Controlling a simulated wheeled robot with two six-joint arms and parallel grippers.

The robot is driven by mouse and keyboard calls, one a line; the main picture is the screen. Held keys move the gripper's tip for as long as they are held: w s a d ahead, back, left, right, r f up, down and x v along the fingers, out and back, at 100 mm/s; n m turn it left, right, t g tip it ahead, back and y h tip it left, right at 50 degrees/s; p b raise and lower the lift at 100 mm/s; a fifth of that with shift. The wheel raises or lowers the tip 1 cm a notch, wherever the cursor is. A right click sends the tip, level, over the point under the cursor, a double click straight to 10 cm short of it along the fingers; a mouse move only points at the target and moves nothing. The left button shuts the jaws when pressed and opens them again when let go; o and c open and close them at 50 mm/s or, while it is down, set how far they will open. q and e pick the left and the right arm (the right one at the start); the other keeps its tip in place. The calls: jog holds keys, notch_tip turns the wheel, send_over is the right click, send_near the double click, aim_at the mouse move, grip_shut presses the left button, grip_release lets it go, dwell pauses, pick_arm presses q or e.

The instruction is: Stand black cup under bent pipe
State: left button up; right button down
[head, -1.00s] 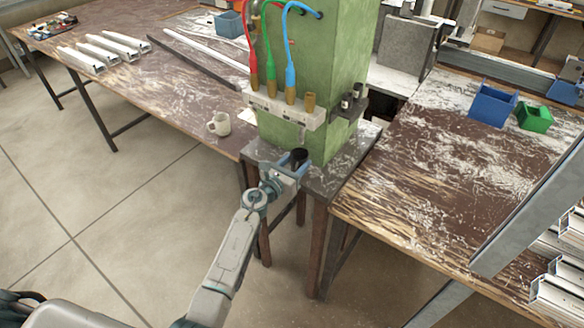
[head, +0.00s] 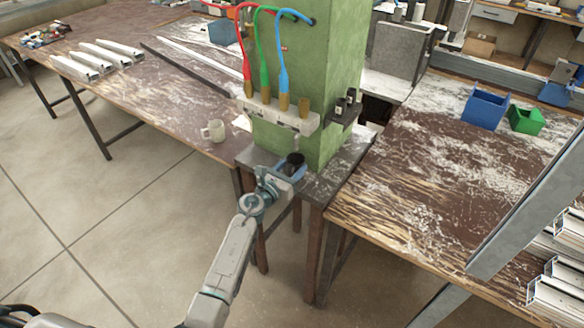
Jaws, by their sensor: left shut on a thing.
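The black cup (head: 295,159) is upright in my left gripper (head: 289,170), which is shut on it. Both are over the small dark stand (head: 322,184) in front of the green column. I cannot tell whether the cup's base touches the stand; the gripper hides its lower part. A small grey spout (head: 297,137), which looks like the bent pipe, hangs under the pale fitting block, just above and close to the cup. Whether the cup is exactly below it is unclear. My right gripper is out of view.
The green column (head: 335,75) rises right behind the cup. The pale block (head: 275,113) carries red, green and blue hoses. The right table (head: 400,180) is largely clear, with blue (head: 484,108) and green (head: 526,119) bins behind.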

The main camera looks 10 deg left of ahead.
pick_arm(q)
jog(key=shift+f+b, duration=0.3)
jog(key=shift+f, duration=0.05)
jog(key=o, duration=1.4)
jog(key=shift+p+v, duration=0.4)
jog(key=shift+v, duration=2.15)
jog(key=shift+p+v, duration=0.45)
jog(key=shift+v, duration=2)
jog(key=shift+r, duration=0.1)
